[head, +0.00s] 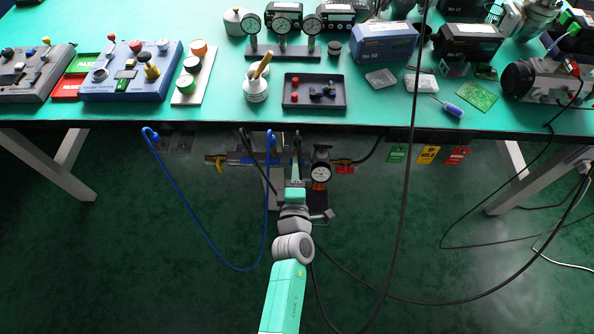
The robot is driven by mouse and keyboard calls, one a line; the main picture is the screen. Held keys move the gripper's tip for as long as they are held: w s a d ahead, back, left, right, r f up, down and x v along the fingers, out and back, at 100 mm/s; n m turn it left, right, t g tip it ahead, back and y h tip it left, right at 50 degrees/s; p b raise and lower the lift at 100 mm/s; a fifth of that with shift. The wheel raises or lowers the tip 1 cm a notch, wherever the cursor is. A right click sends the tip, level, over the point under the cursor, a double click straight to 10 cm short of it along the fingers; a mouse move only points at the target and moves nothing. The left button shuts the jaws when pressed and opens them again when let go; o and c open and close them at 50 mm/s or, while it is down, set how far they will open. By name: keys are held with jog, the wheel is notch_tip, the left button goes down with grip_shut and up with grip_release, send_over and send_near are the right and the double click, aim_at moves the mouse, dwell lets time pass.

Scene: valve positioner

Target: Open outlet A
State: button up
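A valve positioner assembly (247,160) sits below the front edge of the bench, partly hidden behind my arm. A small yellow part, perhaps a valve handle (214,160), is at its left end. A red-orange part (345,169) is at its right, next to a round white-faced gauge (321,173). I cannot read which part is outlet A. My gripper (297,150) points away from me at the middle of the assembly, between the yellow part and the gauge. Its fingers are thin and small here; I cannot tell whether they are apart or touch anything.
The green bench (220,113) above holds control boxes, gauges, a black tray (314,104) and instruments. A blue hose (187,205) loops down left of my arm. Black cables (408,190) hang at the right. Green, yellow and red tags (427,155) hang under the bench edge.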

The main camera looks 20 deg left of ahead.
grip_shut()
